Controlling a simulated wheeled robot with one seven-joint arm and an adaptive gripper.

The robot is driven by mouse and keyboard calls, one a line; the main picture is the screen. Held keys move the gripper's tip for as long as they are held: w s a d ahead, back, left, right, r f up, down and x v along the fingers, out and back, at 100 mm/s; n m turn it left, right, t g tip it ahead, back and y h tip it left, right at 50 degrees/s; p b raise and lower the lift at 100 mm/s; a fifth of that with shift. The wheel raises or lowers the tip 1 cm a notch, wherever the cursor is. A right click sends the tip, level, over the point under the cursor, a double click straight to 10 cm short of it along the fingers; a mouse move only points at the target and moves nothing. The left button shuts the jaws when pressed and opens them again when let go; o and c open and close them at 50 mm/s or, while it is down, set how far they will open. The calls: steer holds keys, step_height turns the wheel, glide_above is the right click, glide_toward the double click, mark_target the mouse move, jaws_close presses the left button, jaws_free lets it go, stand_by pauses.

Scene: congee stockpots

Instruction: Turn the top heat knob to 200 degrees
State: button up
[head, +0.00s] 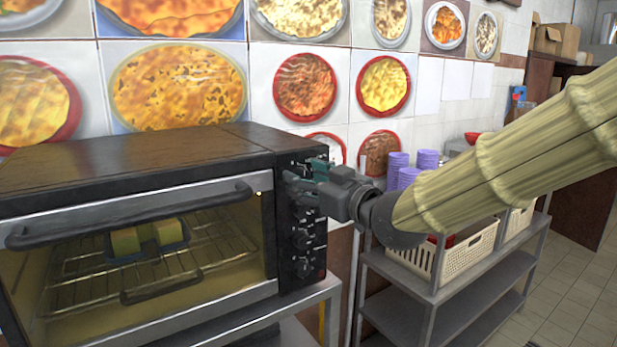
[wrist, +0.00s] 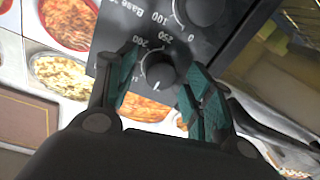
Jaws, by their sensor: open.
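The oven (head: 140,210) stands at the left in the head view, with its black control panel (head: 290,222) on the right of its front. My gripper (head: 300,186) is at the upper part of this panel and hides what is behind it. In the wrist view my gripper (wrist: 160,88) is open, its teal finger pads on either side of a round dark knob (wrist: 156,70). A white mark on the knob points toward the picture's bottom. Printed numbers, 200 among them, lie near it. Contact between pads and knob cannot be told.
Another knob (wrist: 190,12) shows at the wrist view's top, near the word Base. Lower knobs (head: 303,240) show under my gripper in the head view. A tray with yellow blocks sits behind the glass door. A metal rack (head: 440,296) with baskets stands at right.

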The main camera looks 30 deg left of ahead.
steer(key=c, duration=1)
steer(key=shift+m, duration=0.4)
steer(key=m+b, duration=0.1)
steer(key=m, duration=0.2)
steer(key=shift+w+f+m+b, duration=0.1)
steer(key=shift+f+m+b, duration=0.05)
steer(key=shift+m+b, duration=0.25)
steer(key=shift+m+t+b, duration=0.45)
steer(key=shift+m+b, duration=1.6)
steer(key=shift+m, duration=2.95)
steer(key=shift+m+t+b, duration=0.45)
steer(key=shift+m+b, duration=1.6)
steer(key=shift+m, duration=2.95)
